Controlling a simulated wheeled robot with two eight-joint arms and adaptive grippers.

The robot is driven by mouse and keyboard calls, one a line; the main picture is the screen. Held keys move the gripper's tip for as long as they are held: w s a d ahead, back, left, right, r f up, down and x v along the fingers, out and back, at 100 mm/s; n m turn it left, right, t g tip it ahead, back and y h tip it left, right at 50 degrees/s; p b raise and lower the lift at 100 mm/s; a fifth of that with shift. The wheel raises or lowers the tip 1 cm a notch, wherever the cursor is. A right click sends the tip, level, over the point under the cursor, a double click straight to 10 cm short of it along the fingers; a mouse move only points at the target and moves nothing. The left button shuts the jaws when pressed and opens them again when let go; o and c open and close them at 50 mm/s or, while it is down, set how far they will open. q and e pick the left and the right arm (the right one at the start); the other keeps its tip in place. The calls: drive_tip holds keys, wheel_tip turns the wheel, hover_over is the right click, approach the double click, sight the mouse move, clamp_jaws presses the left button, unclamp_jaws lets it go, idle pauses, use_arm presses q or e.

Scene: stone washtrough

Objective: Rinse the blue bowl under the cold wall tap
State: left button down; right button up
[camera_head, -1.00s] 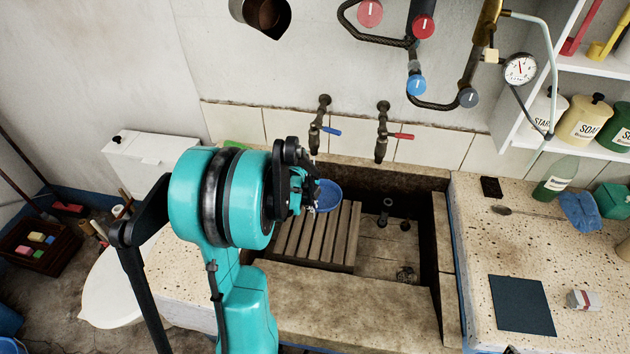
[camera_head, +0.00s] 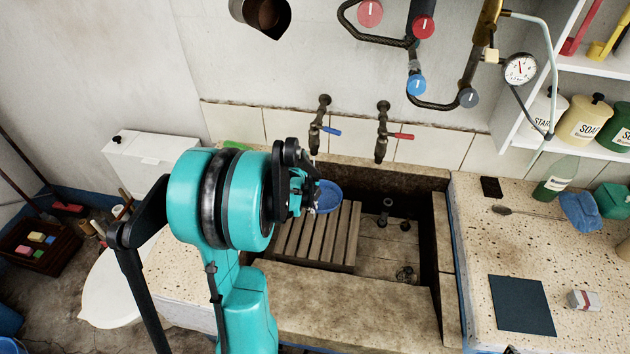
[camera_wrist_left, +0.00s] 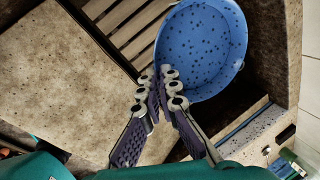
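The blue bowl (camera_head: 328,197) is over the slatted wooden rack in the trough, below the blue-handled cold tap (camera_head: 317,134). In the left wrist view the bowl (camera_wrist_left: 203,45) shows its inside, dotted with many dark specks. My left gripper (camera_wrist_left: 167,88) has its fingers closed together at the bowl's rim and holds it there. In the head view this gripper (camera_head: 309,193) is partly hidden by my teal arm. I cannot make out a water stream from the tap. My right gripper is in neither view.
A red-handled tap (camera_head: 382,135) is to the right. The stone trough (camera_head: 345,300) holds the slatted rack (camera_head: 320,240). The right counter carries a dark mat (camera_head: 522,305), a small box (camera_head: 583,300), a spoon, a blue cloth (camera_head: 580,212) and a green bottle (camera_head: 556,180).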

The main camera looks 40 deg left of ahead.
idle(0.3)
use_arm(q)
drive_tip(key=s+d+r+p, duration=0.3)
drive_tip(key=r, duration=0.1)
drive_tip(key=shift+s+d, duration=0.25)
drive_tip(key=shift+d, duration=0.05)
idle(0.5)
